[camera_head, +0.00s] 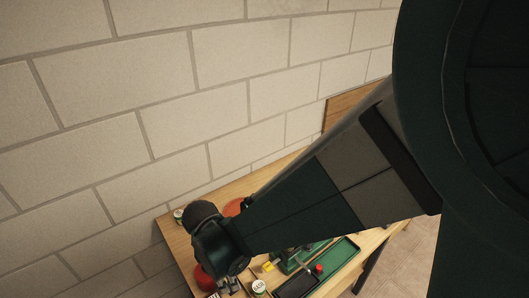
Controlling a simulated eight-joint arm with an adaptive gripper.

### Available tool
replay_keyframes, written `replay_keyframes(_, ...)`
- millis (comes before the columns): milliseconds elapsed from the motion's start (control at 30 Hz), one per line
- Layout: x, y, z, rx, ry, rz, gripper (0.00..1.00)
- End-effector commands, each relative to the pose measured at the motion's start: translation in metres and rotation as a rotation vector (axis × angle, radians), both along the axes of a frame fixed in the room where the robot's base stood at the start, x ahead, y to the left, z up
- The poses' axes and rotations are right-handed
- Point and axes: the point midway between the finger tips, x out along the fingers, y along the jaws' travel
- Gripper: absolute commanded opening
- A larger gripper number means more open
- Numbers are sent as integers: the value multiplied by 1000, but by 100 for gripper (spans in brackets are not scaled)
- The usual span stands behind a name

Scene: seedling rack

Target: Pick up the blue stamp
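I cannot make out a blue stamp in this view. My arm reaches down from the upper right to the wooden table (181,240). My gripper (231,287) is at the arm's lower end, low over the table's near left part. It is small, dark and partly hidden by the wrist, so I cannot tell its opening or whether it holds anything. My arm also hides part of the tabletop.
A red round object (204,277) and a pale-lidded jar (259,287) flank my gripper. Right of them are a yellow item (268,266), a red knob (318,268) and a green tray (345,252). An orange-red dish (233,207) lies behind my arm. A block wall (180,120) rises behind.

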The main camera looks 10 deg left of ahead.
Motion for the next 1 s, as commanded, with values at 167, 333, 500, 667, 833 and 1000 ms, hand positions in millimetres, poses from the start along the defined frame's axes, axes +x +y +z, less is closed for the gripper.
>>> replay_keyframes(167,0,-1,-5,0,0,0,34)
replay_keyframes(333,0,-1,-5,0,0,0,34)
replay_keyframes(500,0,-1,-6,0,0,0,34)
replay_keyframes(667,1,-1,-14,0,0,-1,34)
replay_keyframes(833,2,-3,-29,0,0,-1,34)
replay_keyframes(1000,3,-5,-44,0,0,-1,34)
